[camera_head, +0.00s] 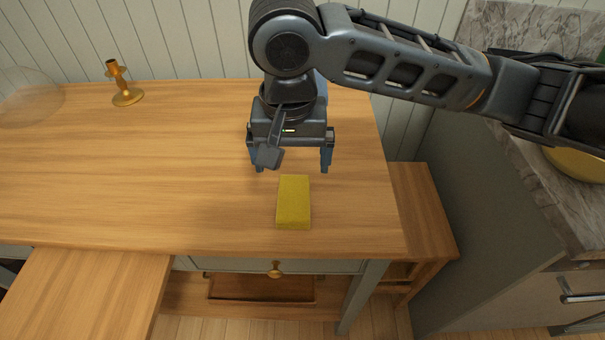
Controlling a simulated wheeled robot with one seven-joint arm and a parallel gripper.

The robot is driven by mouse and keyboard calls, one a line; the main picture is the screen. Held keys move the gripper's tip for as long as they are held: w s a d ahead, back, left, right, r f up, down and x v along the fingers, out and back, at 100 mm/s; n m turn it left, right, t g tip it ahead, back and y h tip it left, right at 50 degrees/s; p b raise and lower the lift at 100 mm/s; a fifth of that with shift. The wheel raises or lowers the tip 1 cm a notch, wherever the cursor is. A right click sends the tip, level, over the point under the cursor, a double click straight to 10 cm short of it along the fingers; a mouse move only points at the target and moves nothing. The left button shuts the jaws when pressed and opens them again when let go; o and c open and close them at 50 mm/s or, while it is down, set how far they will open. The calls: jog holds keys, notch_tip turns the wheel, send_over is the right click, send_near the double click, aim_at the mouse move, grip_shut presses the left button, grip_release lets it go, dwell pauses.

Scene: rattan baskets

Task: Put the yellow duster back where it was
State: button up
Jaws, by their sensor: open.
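The yellow duster (294,203) is a flat rectangular block lying on the wooden tabletop (150,170), near its front right edge. My gripper (291,168) points down above the tabletop, just behind the duster in the picture. Its two fingers are spread apart with nothing between them. The gripper appears apart from the duster, though its exact height above the table is hard to tell.
A brass candlestick (122,88) stands at the back left, near a clear glass dome (30,98). A drawer with a brass knob (275,269) is below the tabletop. A lower wooden surface (420,205) and a marble counter (545,170) lie right. The table's middle is clear.

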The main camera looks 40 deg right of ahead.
jog(key=shift+r, duration=0.15)
jog(key=a+r+t+y, duration=0.3)
jog(key=a+y, duration=0.1)
jog(key=a, duration=0.4)
jog(key=w+a+r+n+t+y, duration=0.1)
jog(key=a+r+t+y, duration=0.15)
jog(key=a+y, duration=0.45)
jog(key=a+r+t+y, duration=0.2)
jog(key=a+r+t, duration=0.15)
jog(key=a, duration=0.65)
jog(key=s+d+f+m+t+h, duration=0.3)
jog(key=s+d+f+t+h, duration=0.2)
jog(key=s+d+f+h, duration=0.65)
jog(key=s+d+n, duration=0.4)
jog(key=s+d, duration=0.3)
jog(key=s, duration=0.4)
jog(key=s+d+n, duration=0.5)
jog(key=s+d, duration=0.2)
jog(key=s, duration=0.3)
jog(key=shift+s+d+f+h, duration=0.2)
jog(key=shift+s+f+h, duration=0.15)
jog(key=shift+f, duration=0.1)
